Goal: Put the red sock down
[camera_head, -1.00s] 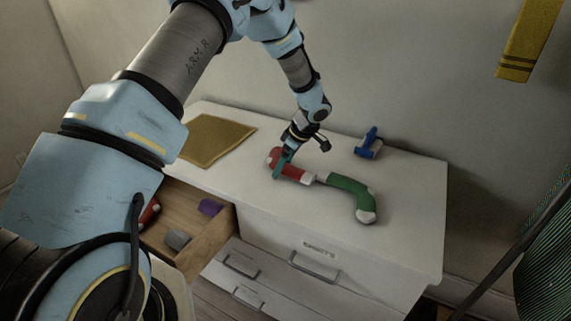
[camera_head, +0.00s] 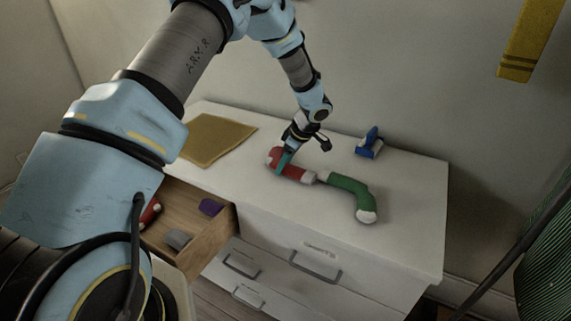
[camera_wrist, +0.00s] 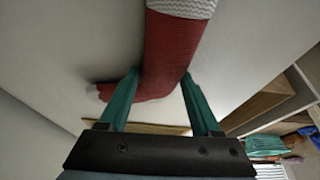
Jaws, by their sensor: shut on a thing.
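The red sock (camera_head: 293,173) with a pale cuff lies on or just over the white dresser top (camera_head: 400,180); I cannot tell whether it touches fully. My gripper (camera_head: 283,160) is at its left part, with its teal fingers on either side. In the wrist view my gripper (camera_wrist: 163,88) is shut on the red sock (camera_wrist: 170,50) near its heel. The grey-white patterned cuff points to the top and the pale toe to the left. Part of the sock is hidden by the fingers in the head view.
A green sock (camera_head: 350,194) lies beside the red sock's cuff. A blue object (camera_head: 370,143) stands behind, near the wall. A mustard cloth (camera_head: 213,139) lies at the left. An open drawer (camera_head: 222,238) below holds a purple item (camera_head: 211,207) and a grey item (camera_head: 178,239). The right of the top is clear.

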